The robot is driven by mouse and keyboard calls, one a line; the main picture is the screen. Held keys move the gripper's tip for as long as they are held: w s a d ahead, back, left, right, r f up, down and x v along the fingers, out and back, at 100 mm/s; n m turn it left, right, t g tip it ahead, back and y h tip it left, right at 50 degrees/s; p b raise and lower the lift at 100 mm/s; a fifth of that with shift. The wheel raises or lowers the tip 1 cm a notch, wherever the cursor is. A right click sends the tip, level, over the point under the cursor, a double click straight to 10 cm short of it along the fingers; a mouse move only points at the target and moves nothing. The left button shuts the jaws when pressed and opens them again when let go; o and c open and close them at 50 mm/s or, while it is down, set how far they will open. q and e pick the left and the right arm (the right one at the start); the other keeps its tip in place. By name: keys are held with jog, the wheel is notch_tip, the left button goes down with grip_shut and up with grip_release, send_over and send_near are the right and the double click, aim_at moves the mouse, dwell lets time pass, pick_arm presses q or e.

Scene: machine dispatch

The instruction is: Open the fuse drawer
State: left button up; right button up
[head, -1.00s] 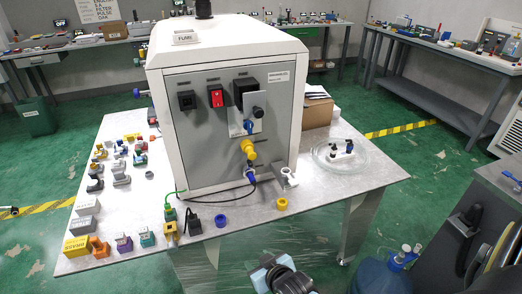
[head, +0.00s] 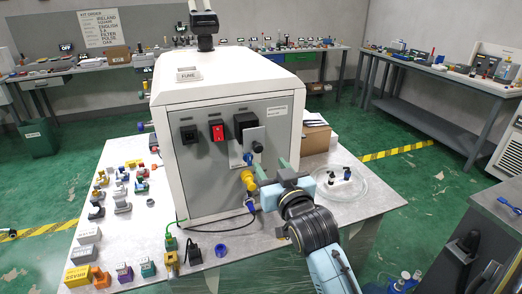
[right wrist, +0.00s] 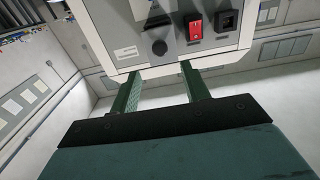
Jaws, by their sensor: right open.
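The white machine (head: 172,150) has a grey panel with a black square socket (head: 190,134), a red switch (head: 217,131) and a black module (head: 245,122) with a grey plate and round black knob. The right wrist view shows the red switch (right wrist: 195,25), socket (right wrist: 228,22) and round knob (right wrist: 159,47) upside down. I cannot tell which black part is the fuse drawer. My right gripper (head: 270,166) is open and empty, its green fingers in front of the panel, below and right of the knob. My left gripper is out of view.
A yellow connector (head: 249,180) and blue plug (head: 251,205) sit close by the right gripper. A glass dish (head: 340,184) stands right of it. Several small coloured parts lie on the table's left, with a blue ring (head: 221,250) in front. A cardboard box (head: 315,138) is behind.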

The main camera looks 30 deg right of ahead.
aim_at(259, 148)
jog(key=x, duration=0.7)
jog(key=shift+w+p, duration=0.35)
grip_shut()
